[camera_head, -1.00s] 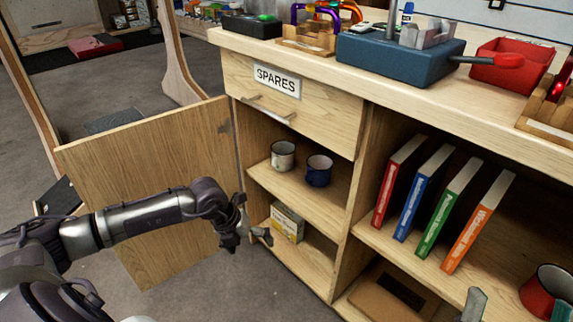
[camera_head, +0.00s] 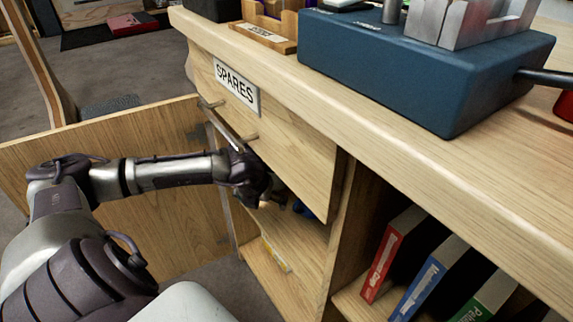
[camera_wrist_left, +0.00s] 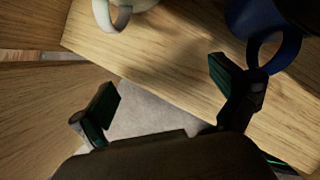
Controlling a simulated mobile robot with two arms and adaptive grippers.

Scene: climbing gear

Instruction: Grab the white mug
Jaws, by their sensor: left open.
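The white mug (camera_wrist_left: 124,10) shows at the top edge of the left wrist view, its handle pointing down and most of its body cut off. It stands on the wooden shelf (camera_wrist_left: 165,55). In the head view I cannot make it out behind my arm. My left gripper (camera_wrist_left: 166,88) is open and empty, its fingers spread below the mug and apart from it. In the head view the left gripper (camera_head: 278,196) reaches into the cabinet opening under the drawer, partly hidden by its own wrist. My right gripper is not in view.
A dark blue mug (camera_wrist_left: 270,28) stands right of the white mug, close to my right-hand finger; its edge shows in the head view (camera_head: 304,211). The open cabinet door (camera_head: 165,215) is at left, the SPARES drawer (camera_head: 290,150) above. Upright books (camera_head: 398,250) stand at right.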

